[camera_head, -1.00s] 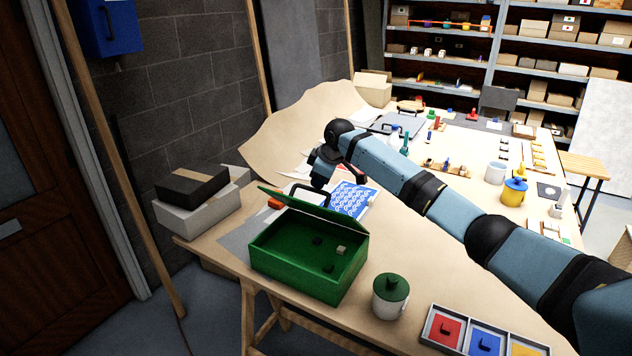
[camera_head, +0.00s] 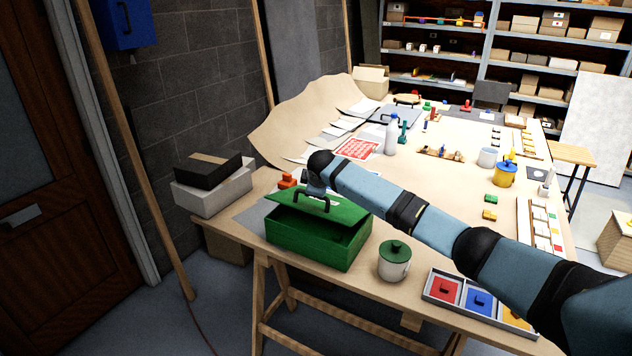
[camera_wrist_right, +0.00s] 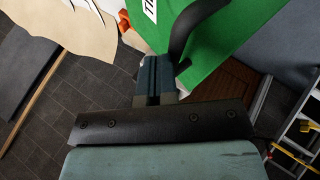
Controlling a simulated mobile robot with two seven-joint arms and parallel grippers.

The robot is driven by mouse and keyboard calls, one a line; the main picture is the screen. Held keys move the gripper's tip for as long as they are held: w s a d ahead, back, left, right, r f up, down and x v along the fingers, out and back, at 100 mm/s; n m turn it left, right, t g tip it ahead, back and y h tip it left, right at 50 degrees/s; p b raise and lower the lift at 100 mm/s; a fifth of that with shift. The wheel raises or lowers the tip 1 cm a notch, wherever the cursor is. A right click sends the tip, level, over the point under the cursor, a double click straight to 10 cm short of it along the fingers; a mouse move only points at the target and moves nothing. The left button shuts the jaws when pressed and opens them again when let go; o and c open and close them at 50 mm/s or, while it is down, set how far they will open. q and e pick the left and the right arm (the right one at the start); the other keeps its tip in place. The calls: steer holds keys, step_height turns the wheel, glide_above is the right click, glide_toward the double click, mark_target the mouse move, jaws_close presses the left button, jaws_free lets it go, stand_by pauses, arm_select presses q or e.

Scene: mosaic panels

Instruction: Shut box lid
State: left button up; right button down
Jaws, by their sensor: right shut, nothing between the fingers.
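The green box (camera_head: 305,243) stands near the table's front left edge. Its green lid (camera_head: 345,212) is tilted down low over it, with a dark gap still showing at the front and right side. The lid's dark handle (camera_head: 297,192) is on top. My right gripper (camera_head: 317,190) is at the lid beside the handle, shut and empty. In the right wrist view, the shut fingers (camera_wrist_right: 155,72) are close to the dark handle (camera_wrist_right: 183,30) and the green lid (camera_wrist_right: 232,28); I cannot tell whether they touch. The inside of the box is mostly hidden. My left gripper is not in view.
A white pot with a green lid (camera_head: 394,262) stands just right of the box. A tray of coloured squares (camera_head: 432,297) lies at the front edge. An orange object (camera_head: 287,180) is behind the box. Stacked boxes (camera_head: 212,190) stand to the left.

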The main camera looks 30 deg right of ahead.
mark_target(310, 211)
steer(key=shift+n+t+h, duration=0.3)
steer(key=shift+t+h, duration=0.2)
steer(key=shift+h, duration=0.3)
steer(key=a+f, duration=0.1)
steer(key=s+a+f, duration=0.1)
steer(key=f, duration=0.1)
steer(key=shift+s+f, duration=0.1)
steer(key=shift+f, duration=0.15)
steer(key=shift+s+a+f, duration=0.1)
steer(key=shift+a+f, duration=0.1)
steer(key=shift+f, duration=0.4)
steer(key=shift+s+a+f, duration=0.1)
steer(key=shift+a+f, duration=0.05)
steer(key=shift+f, duration=0.45)
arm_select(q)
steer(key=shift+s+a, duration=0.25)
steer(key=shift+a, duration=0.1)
arm_select(e)
steer(key=shift+f, duration=0.15)
steer(key=shift+s+a+f, duration=0.15)
